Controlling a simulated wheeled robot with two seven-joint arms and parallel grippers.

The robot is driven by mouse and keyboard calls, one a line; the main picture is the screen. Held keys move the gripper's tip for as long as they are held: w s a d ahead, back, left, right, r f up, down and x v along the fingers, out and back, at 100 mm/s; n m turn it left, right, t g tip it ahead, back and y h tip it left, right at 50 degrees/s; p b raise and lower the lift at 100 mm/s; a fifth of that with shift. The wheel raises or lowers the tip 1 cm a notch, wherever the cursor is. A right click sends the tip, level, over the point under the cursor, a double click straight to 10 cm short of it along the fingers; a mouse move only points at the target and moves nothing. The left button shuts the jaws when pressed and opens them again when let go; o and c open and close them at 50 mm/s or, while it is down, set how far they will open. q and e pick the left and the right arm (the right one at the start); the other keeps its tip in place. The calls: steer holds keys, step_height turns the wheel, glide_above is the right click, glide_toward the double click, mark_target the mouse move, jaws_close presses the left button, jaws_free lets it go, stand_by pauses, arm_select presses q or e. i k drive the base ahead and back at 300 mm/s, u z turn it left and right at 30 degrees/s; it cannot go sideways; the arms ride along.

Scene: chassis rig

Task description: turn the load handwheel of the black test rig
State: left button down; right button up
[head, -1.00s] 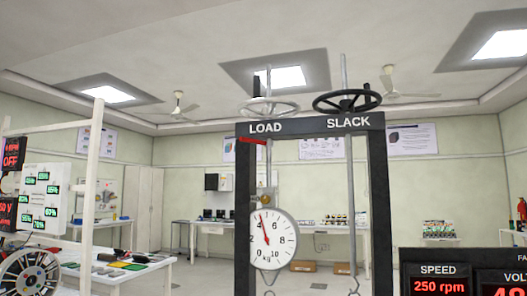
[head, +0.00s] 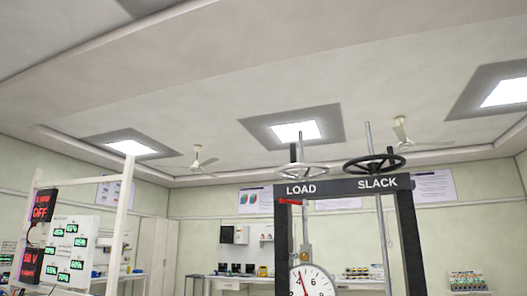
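The black test rig (head: 405,245) stands right of the middle in the head view, with a crossbar lettered LOAD and SLACK. The load handwheel (head: 301,170) is light grey and sits on top of the crossbar above the word LOAD. The slack handwheel (head: 374,163) is black and sits above the word SLACK on a tall threaded rod. A round white dial gauge (head: 315,283) hangs under the load side, cut off by the bottom edge. A small red piece (head: 290,202) shows under the crossbar. Neither of my grippers is in view.
A white frame (head: 122,215) with a panel of green displays (head: 68,250) stands at the left. Benches with equipment line the back wall. Ceiling lights (head: 296,131) and fans (head: 199,160) are overhead. The air around both handwheels looks free.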

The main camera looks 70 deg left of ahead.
mark_target(301, 175)
steer(key=k, duration=0.3)
steer(key=u, duration=1.1)
